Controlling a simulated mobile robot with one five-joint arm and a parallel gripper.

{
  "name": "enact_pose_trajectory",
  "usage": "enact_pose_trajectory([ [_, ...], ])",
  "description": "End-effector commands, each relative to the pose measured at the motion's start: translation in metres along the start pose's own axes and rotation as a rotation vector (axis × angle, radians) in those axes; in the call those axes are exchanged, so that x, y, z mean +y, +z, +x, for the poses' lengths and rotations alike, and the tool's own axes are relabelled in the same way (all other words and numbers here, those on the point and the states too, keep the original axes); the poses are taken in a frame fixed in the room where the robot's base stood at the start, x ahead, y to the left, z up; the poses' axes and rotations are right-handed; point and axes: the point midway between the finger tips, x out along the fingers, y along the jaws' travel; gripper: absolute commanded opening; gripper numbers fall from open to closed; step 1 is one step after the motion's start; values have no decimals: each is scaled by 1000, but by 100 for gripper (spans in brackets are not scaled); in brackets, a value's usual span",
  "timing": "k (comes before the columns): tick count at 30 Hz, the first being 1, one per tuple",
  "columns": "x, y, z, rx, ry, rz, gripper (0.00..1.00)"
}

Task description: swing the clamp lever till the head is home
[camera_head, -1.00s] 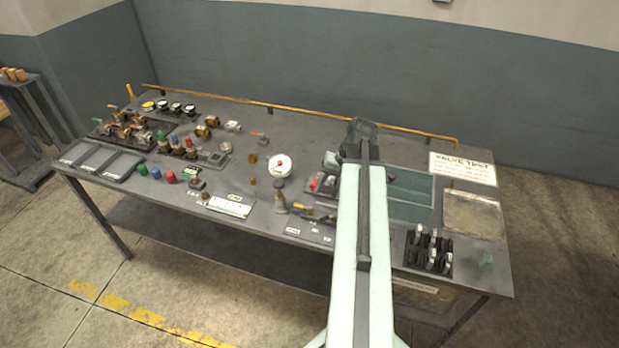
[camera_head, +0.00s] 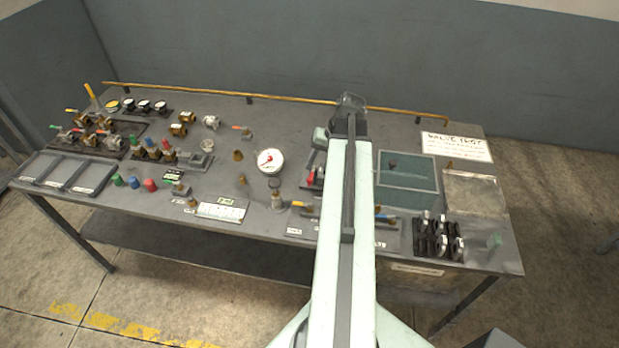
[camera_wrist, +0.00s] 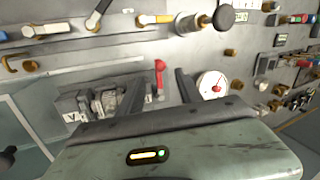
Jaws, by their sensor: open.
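A clamp with a red lever (camera_wrist: 159,75) stands on the bench. In the wrist view its grey metal body (camera_wrist: 100,103) lies left of the lever, partly behind my left finger. My gripper (camera_wrist: 158,80) is open, its two dark fingers apart, with the red lever showing between them. I cannot tell whether they touch it. In the head view the red lever (camera_head: 311,178) shows just left of my arm, which hides part of the clamp and my fingers. Whether the clamp head is seated cannot be made out.
A round white gauge (camera_wrist: 211,84) stands close to my right finger; it also shows in the head view (camera_head: 270,161). A teal tray (camera_head: 407,198) lies right of my arm. Valves and fittings crowd the bench's left. A brass rail (camera_head: 200,92) runs along the back.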

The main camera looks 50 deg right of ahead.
Motion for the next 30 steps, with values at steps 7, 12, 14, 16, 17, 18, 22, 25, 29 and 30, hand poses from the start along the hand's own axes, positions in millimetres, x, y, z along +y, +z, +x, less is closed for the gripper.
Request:
enact_pose_trajectory([
  [7,-1,1,54,-2,0,-7,42],
  [12,-4,1,63,-3,0,-8,42],
  [14,-4,1,62,-3,0,-8,42],
  [16,-5,1,61,-3,0,-8,42],
  [17,-5,1,60,-3,0,-8,42],
  [18,-5,1,60,-3,0,-8,39],
  [22,-5,1,60,-3,0,-8,3],
  [25,-5,1,60,-3,0,-8,0],
  [29,-5,1,61,-3,0,-9,0],
  [30,-5,1,61,-3,0,-9,0],
])
